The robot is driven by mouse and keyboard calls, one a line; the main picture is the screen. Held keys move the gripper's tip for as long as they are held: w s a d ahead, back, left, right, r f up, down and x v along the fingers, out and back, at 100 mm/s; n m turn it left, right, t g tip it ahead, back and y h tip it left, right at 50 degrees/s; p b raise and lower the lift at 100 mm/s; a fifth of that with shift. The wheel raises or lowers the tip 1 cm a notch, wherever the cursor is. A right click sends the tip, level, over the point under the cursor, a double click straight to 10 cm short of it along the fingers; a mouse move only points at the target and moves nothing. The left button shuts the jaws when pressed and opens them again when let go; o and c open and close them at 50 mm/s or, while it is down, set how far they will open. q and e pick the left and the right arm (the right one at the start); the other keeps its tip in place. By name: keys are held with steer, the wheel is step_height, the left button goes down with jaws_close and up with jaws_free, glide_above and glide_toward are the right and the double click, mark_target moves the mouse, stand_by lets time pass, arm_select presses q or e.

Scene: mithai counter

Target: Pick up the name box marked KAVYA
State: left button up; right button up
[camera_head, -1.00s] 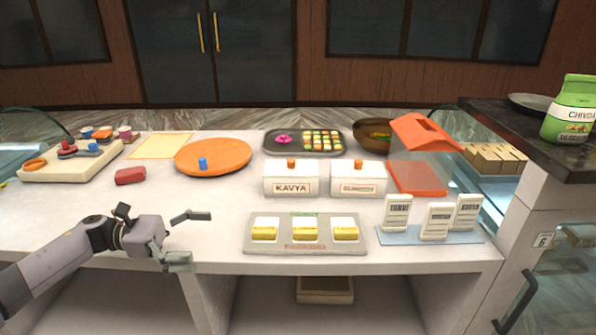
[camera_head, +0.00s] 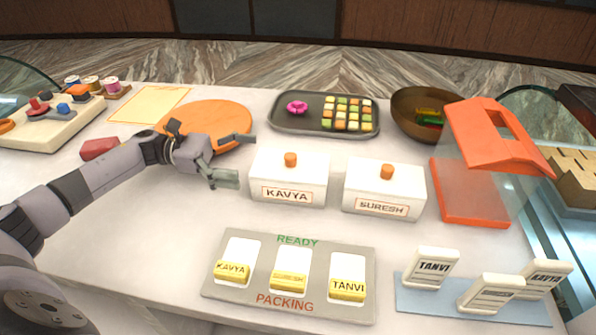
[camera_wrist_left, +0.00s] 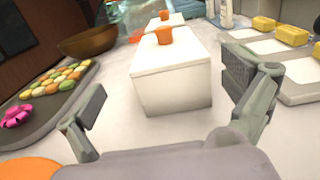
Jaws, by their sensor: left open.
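The KAVYA name box (camera_head: 287,178) is white with an orange knob and a KAVYA label on its front. It stands on the counter to the left of the SURESH box (camera_head: 383,190), which looks alike. My left gripper (camera_head: 237,158) is open and empty, just left of the KAVYA box. In the left wrist view the nearer white box (camera_wrist_left: 172,75) stands ahead between the open fingers (camera_wrist_left: 168,98), apart from them. Its label is out of sight there. The SURESH box's knob (camera_wrist_left: 164,15) shows behind it. My right gripper is not in view.
A grey tray of sweets (camera_head: 288,121) lies behind the boxes, beside a brown bowl (camera_head: 408,112). An orange round board (camera_head: 232,113) lies behind my left gripper. The READY PACKING tray (camera_head: 222,289) lies in front. An orange-roofed case (camera_head: 500,140) and white cards (camera_head: 432,268) stand right.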

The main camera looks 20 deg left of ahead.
mark_target(276, 166)
arm_select(q)
steer(key=p+x, duration=0.1)
steer(key=x, duration=0.1)
steer(key=p+x, duration=0.1)
steer(key=x, duration=0.1)
steer(key=s+p+x, duration=0.1)
steer(key=x, duration=0.1)
steer(key=shift+w+d+f+p, duration=0.1)
steer(key=shift+d+f+p, duration=0.05)
steer(key=shift+d+p, duration=0.15)
steer(key=shift+w+d+f, duration=0.1)
steer(key=shift+d+f, duration=0.1)
steer(key=shift+d, duration=0.25)
steer(key=shift+c, duration=0.5)
steer(key=c, duration=1.2)
